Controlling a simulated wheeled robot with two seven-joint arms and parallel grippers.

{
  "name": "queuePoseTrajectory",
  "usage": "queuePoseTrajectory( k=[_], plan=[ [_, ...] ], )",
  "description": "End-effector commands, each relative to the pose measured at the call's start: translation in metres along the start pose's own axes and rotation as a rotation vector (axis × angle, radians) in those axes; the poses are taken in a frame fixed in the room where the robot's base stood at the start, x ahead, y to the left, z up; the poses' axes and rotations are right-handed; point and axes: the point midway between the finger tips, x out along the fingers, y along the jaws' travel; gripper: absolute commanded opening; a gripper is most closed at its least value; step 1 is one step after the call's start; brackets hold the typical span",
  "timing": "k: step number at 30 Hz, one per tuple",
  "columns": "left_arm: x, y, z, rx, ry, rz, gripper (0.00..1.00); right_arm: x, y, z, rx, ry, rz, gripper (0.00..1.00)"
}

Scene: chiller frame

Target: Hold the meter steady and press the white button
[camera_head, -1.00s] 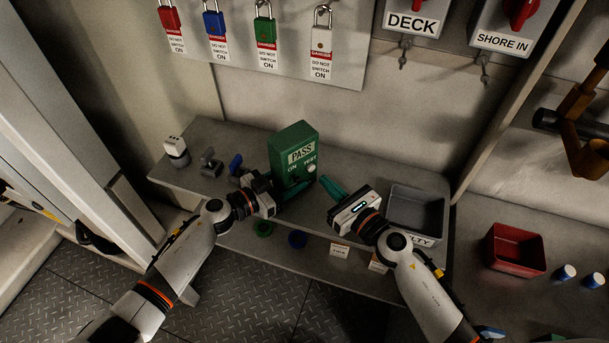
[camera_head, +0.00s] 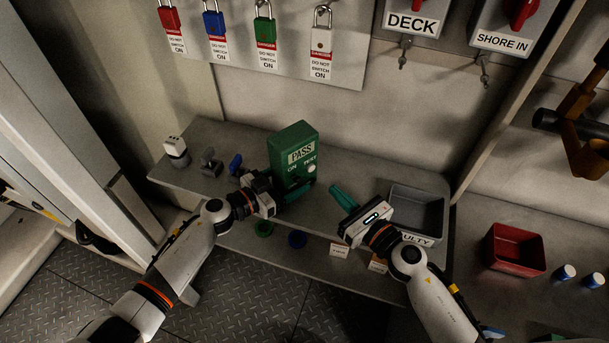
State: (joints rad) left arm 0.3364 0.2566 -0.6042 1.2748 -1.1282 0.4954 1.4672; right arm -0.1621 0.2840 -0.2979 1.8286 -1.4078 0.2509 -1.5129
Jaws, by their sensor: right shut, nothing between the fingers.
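The green meter (camera_head: 292,150) stands upright on the grey bench, its display reading PASS. Its white button (camera_head: 312,168) is on the front at the right, near the TEST label. My right gripper (camera_head: 334,188) is shut and empty, to the right of the meter and below the button, clear of both.
A grey bin (camera_head: 444,207) stands at the bench's right, a red bin (camera_head: 490,248) beyond it. Small devices, including a white-topped one (camera_head: 176,151), stand left of the meter. Padlocks, including a green one (camera_head: 265,30), hang on the wall above.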

Motion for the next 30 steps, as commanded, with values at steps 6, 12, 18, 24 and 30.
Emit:
queuePoseTrajectory(
  k=[6,12,18,24,30],
  plan=[
    [0.000,0.000,0.000,0.000,0.000,0.000,0.80,0.000,0.000,0.000,0.000,0.000,0.000,0.00],
    [-0.007,0.001,-0.001,0.001,0.001,0.001,0.80,0.000,0.000,0.000,0.000,0.000,0.000,0.00],
    [-0.043,0.001,-0.002,0.001,0.004,0.001,0.80,0.000,0.000,0.000,0.000,0.000,0.000,0.00],
    [-0.086,0.000,-0.002,0.000,0.004,0.000,0.80,0.000,0.000,0.000,0.000,0.000,0.000,0.00],
    [-0.113,0.000,-0.001,-0.001,0.002,0.001,0.80,0.000,0.000,0.000,0.000,0.000,0.000,0.00]
  ],
)
